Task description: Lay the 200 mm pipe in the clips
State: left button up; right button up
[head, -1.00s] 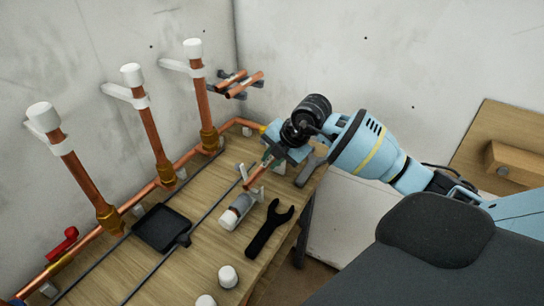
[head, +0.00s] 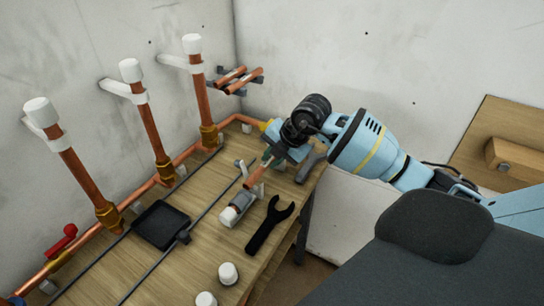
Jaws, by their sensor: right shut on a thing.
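My right gripper (head: 279,150) comes in from the right over the far right part of the bench and is shut on a short copper pipe (head: 258,174). The pipe slopes down to the left from the jaws. White clip prongs (head: 243,168) stand beside it, and a white and grey fitting (head: 236,210) lies at its near end. I cannot tell whether the pipe is seated in the clips or just above them. The gripper hides the pipe's far end. My left gripper is not in view.
A black spanner (head: 270,223) lies right of the pipe. White caps (head: 228,274) stand near the front, and a black tray (head: 160,225) lies left. Upright copper pipes (head: 152,135) line the wall. More pipes lie on a wall rack (head: 238,79).

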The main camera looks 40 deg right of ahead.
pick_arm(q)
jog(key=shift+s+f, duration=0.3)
pick_arm(e)
jog(key=shift+f, duration=0.6)
pick_arm(q)
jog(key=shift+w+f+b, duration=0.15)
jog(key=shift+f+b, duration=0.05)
jog(key=shift+b, duration=0.2)
pick_arm(e)
jog(key=shift+f, duration=0.55)
jog(key=o, duration=0.9)
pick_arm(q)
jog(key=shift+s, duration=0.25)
pick_arm(e)
jog(key=shift+r, duration=0.1)
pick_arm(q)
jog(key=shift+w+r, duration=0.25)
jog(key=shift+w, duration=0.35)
pick_arm(e)
jog(key=shift+v, duration=3.9)
